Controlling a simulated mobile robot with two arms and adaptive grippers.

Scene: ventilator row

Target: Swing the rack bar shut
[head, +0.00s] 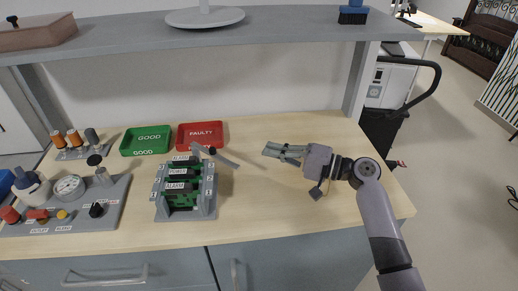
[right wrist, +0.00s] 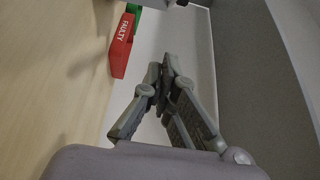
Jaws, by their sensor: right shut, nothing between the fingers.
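The rack (head: 187,214) is a grey holder on the bench with several dark labelled modules and green boards in it. Its grey rack bar (head: 225,160) stands out from the rack's back right corner and points right, away from the module tops, so it is open. My right gripper (head: 268,151) is to the right of the bar's free end, pointing left, with a gap between them. Its fingers are closed together and empty, as the right wrist view (right wrist: 164,72) also shows. My left gripper is not in view.
A green GOOD tray (head: 146,151) and a red FAULTY tray (head: 219,142) sit behind the rack. A panel (head: 113,207) with a gauge and knobs is at left. A grey shelf (head: 290,27) hangs above. The bench right of the rack is clear.

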